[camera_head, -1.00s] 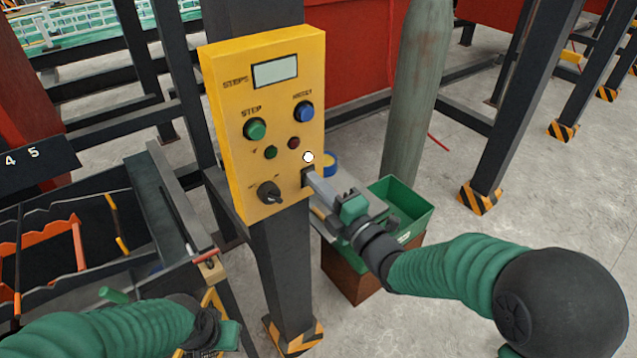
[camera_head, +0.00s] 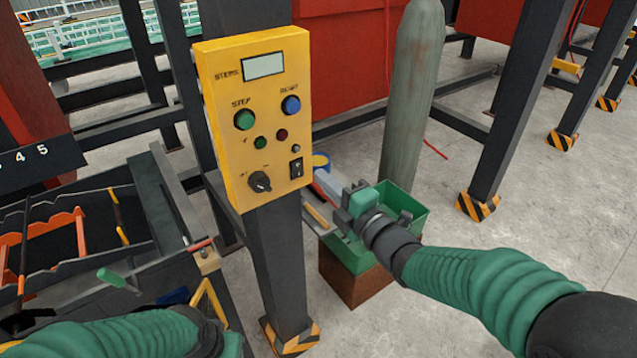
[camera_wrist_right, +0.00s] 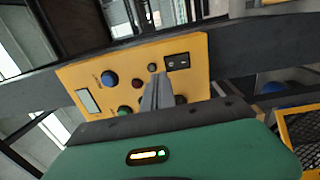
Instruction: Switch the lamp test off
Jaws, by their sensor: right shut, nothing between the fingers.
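The yellow control box (camera_head: 222,90) is mounted on a dark post. Its black rocker switch (camera_head: 296,168) is at the lower right; it also shows in the right wrist view (camera_wrist_right: 177,61). A small grey lamp (camera_head: 296,148) above the rocker looks unlit. No lamp-test label is readable. A black rotary knob (camera_head: 259,182) sits at the lower left. My right gripper (camera_head: 319,178) is shut and empty, just right of the box and apart from the rocker. It also shows in the right wrist view (camera_wrist_right: 158,92). My left gripper (camera_head: 232,344) is at the bottom edge, fingers hidden.
The box also carries a display (camera_head: 264,66), a green button (camera_head: 244,119), a blue button (camera_head: 291,105) and small green and red lamps. A green bin (camera_head: 412,228) on a brown block stands behind my right gripper. A grey cylinder (camera_head: 412,100) stands behind it.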

